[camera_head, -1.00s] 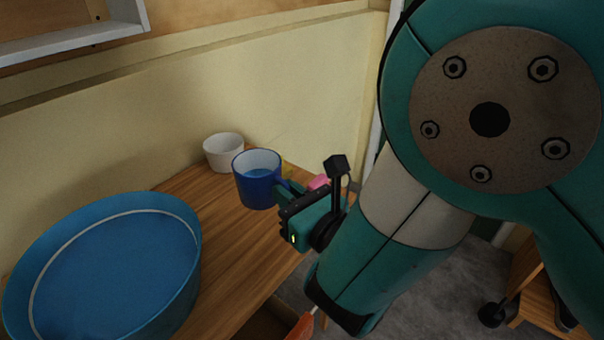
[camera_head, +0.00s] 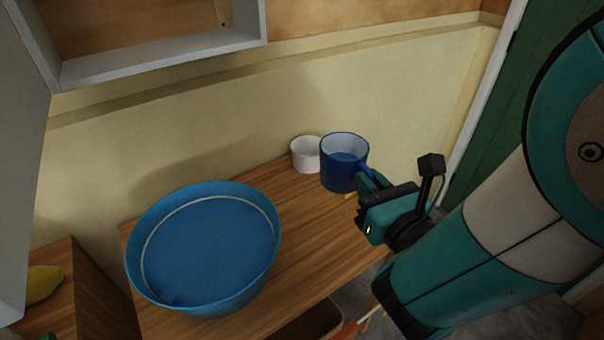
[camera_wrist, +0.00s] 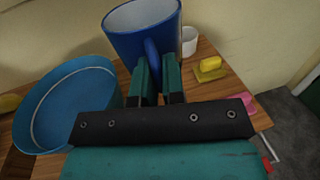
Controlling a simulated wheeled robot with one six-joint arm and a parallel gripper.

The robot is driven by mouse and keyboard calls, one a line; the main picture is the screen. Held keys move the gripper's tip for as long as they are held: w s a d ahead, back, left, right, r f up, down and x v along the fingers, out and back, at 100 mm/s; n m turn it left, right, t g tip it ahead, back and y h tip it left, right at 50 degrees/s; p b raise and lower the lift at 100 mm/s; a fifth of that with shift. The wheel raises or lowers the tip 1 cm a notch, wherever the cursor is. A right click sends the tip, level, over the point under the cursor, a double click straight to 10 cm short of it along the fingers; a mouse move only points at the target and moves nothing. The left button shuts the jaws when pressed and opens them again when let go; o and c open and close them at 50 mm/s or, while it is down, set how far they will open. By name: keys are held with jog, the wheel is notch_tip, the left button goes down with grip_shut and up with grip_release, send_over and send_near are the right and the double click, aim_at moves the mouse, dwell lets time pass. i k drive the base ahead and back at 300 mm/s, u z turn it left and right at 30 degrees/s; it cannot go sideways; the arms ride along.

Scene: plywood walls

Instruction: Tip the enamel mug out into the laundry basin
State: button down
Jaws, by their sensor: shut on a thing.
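The blue enamel mug (camera_head: 343,175) is upright above the wooden counter, to the right of the basin. Its inside is pale, with something blue low inside it in the head view. My gripper (camera_head: 368,183) is shut on the mug's handle from the right. In the wrist view, the gripper fingers (camera_wrist: 158,82) pinch the handle below the mug (camera_wrist: 143,35). The blue laundry basin (camera_head: 262,208) stands on the counter at the left, and it also shows in the wrist view (camera_wrist: 98,72). A gap separates mug and basin.
A white cup (camera_head: 304,155) stands behind the mug. A yellow thing (camera_wrist: 209,66) and a pink thing (camera_wrist: 244,102) lie on the counter (camera_head: 305,235) at right. A grey-framed shelf (camera_head: 160,55) hangs above the basin. A yellow fruit-like object (camera_head: 42,283) is at far left.

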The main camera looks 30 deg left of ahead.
aim_at(206, 250)
jog(key=z, duration=1.1)
jog(key=i, duration=1.25)
jog(key=u, duration=3)
